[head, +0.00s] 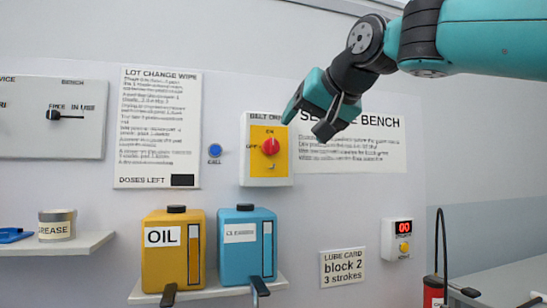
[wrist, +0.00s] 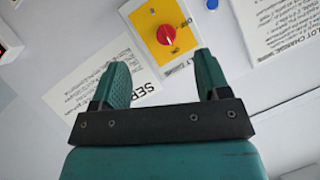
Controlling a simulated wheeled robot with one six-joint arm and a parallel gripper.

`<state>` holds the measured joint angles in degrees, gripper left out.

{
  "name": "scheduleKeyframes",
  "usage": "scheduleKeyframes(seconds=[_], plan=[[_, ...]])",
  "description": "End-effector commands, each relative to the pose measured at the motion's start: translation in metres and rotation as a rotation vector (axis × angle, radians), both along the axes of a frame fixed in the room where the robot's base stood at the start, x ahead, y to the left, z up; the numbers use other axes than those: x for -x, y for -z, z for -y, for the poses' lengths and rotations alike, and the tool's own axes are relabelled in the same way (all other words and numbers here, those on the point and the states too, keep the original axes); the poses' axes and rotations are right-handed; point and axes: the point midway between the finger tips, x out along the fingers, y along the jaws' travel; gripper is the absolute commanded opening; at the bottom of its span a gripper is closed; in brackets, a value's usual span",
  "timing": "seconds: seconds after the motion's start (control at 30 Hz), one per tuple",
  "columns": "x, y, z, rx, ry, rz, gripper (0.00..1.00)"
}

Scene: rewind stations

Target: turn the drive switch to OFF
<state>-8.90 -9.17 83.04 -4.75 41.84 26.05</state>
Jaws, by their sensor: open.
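The drive switch is a red round knob (head: 270,147) on a yellow plate (head: 256,168) in a white wall box marked BELT DRIVE. ON is printed above the knob and OFF to its left. I cannot clearly tell which mark the knob points to. My gripper (head: 306,122) is open and empty, up and to the right of the knob in the head view, covering part of the box's label. In the wrist view the knob (wrist: 167,35) shows beyond and between the open fingers (wrist: 160,68), apart from them.
A blue call button (head: 215,150) is left of the switch box. A yellow OIL jug (head: 165,265) and a blue jug (head: 232,262) stand on a shelf below. A SERVICE BENCH sign (head: 375,150) is partly behind my arm. A counter box (head: 397,240) is lower right.

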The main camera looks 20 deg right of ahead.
Motion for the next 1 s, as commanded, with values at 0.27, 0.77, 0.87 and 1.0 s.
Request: scheduleKeyframes(seconds=[0.27,0.77,0.87,1.0], plan=[[-0.012,-0.035,0.012,-0.069,0.069,0.086,0.69],[-0.112,0.002,-0.006,-0.065,0.067,0.082,0.69],[-0.13,0.008,-0.009,-0.066,0.067,0.083,0.69],[-0.149,0.016,-0.013,-0.065,0.066,0.086,0.69]])
